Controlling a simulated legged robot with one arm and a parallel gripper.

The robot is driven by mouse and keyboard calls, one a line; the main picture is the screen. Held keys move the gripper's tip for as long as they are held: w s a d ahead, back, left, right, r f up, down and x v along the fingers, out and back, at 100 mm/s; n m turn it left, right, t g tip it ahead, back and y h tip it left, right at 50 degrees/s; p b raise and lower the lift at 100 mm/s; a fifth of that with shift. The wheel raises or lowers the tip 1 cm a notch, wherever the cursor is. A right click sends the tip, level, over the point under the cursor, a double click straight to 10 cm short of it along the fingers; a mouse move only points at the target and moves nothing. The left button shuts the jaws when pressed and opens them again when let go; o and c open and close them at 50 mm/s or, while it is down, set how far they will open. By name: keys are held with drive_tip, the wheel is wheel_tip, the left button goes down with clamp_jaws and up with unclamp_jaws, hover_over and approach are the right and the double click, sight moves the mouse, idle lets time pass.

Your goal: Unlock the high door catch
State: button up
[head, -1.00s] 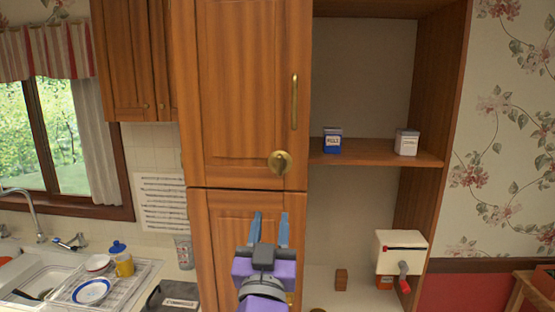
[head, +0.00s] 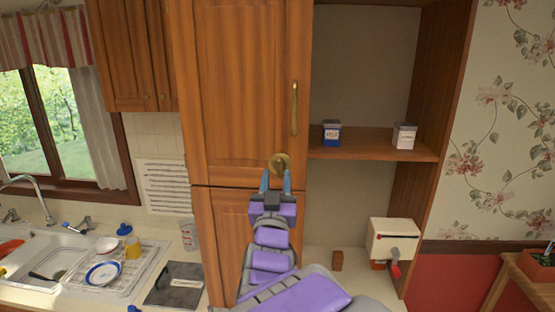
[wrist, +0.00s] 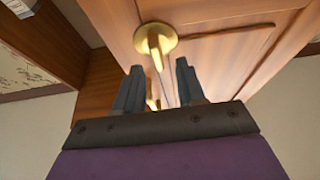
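The high catch (head: 280,160) is a round brass plate near the lower right corner of the upper wooden cabinet door (head: 245,90). In the wrist view the catch (wrist: 157,40) shows a stubby brass lever standing out from its disc. My gripper (head: 275,180) is just below the catch, its two blue fingers pointing up and spread apart. In the wrist view my gripper (wrist: 160,70) has a clear gap between its fingers, with the lever lined up beyond it. I see no clear contact.
A vertical brass handle (head: 294,107) is on the upper door above the catch. The lower door (head: 232,240) is shut beneath it. Open shelves (head: 375,145) with small boxes stand at right. A sink and dish rack (head: 130,275) are at left.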

sight(278, 168)
drive_tip(key=shift+p+x, duration=0.75)
drive_tip(key=shift+x, duration=1.3)
clamp_jaws()
